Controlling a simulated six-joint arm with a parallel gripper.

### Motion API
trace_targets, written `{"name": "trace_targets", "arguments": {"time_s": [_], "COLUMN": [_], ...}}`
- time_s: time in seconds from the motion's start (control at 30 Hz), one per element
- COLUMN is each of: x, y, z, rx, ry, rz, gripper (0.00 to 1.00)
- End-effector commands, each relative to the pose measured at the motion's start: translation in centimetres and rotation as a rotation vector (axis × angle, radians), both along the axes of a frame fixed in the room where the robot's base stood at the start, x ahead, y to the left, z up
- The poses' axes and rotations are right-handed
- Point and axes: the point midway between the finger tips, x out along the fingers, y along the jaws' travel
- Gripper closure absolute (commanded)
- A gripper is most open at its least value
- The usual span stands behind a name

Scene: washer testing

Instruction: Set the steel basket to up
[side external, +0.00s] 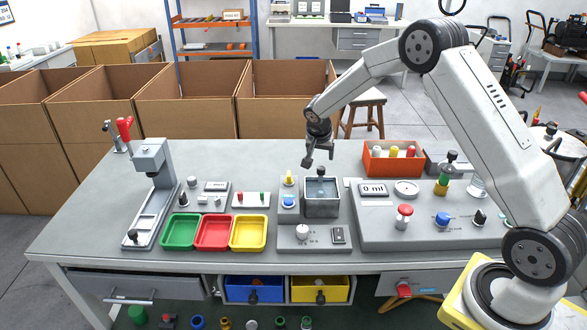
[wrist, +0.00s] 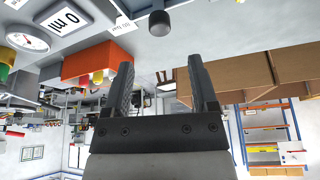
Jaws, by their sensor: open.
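The steel basket (side external: 321,187) sits low inside the square steel tank (side external: 322,211) at the middle of the bench, and its walls are mostly hidden. A dark knob on a short stem (side external: 321,171) stands up over it. A similar dark knob (wrist: 160,23) hangs at the top of the wrist view, beyond the fingertips. My gripper (side external: 318,158) is above the tank, tilted, with its fingers apart and nothing between them. The open fingers also show in the wrist view (wrist: 159,66). The gripper is apart from the knob.
Left of the tank are a yellow and a blue button (side external: 288,201). A white knob (side external: 302,231) and a switch (side external: 338,235) are in front. A panel with a "0 ml" display (side external: 373,189) is to the right, and an orange bin (side external: 393,160) behind. Coloured trays (side external: 213,246) lie left.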

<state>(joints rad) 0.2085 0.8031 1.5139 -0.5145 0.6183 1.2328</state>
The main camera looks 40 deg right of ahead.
Motion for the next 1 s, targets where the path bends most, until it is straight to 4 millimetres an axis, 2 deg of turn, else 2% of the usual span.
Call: {"name": "trace_targets", "arguments": {"time_s": [0.7,1.0], "x": [1.2,1.4], "y": [-2.2,-2.5], "z": [-6.2,-7.0], "rx": [0.001,0.0], "ry": [0.002,0.0], "rz": [0.001,0.001], "gripper": [0.25,0.25]}}
